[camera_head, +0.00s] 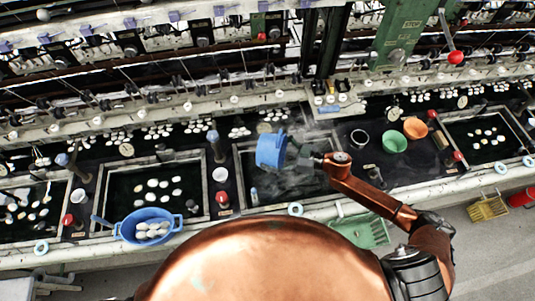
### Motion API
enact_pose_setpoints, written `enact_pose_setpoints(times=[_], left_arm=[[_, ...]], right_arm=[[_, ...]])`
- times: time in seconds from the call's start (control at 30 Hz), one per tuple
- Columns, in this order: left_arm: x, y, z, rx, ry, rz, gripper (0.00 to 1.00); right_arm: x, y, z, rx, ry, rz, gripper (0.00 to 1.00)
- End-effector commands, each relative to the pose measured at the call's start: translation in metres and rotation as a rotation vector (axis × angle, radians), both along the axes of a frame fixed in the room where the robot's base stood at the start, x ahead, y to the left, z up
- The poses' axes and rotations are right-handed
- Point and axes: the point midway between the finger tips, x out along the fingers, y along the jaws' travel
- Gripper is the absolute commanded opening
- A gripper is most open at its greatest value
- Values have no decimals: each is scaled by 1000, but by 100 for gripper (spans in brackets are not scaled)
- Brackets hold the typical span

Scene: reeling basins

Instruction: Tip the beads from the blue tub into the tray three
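A blue tub (270,151) is held up by my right gripper (296,154), above the dark sunken tray (240,176) that is third from the left. The gripper is at the tub's right side and looks shut on it, though the fingertips are small and dark. The tub looks tilted; its inside is hidden, and I see no beads falling. A second blue tub (125,232) with two handles sits at the front edge of the second tray, holding several white oval pieces. My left gripper is not in view.
The second tray (104,203) holds several white pieces in dark water. A green bowl (394,142) and an orange bowl (415,128) stand to the right. A red-capped bottle (222,200) stands between trays. A lever with a red knob (455,57) hangs at upper right.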

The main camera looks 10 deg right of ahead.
Motion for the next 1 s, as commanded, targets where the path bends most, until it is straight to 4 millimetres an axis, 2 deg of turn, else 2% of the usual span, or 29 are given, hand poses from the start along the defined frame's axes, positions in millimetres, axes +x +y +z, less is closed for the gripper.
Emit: enact_pose_setpoints(times=[0.1,1.0], left_arm=[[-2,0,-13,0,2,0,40],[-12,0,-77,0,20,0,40]], right_arm=[[-1,-4,-2,32,-15,-2,56],[-15,-29,15,298,-144,0,56]])
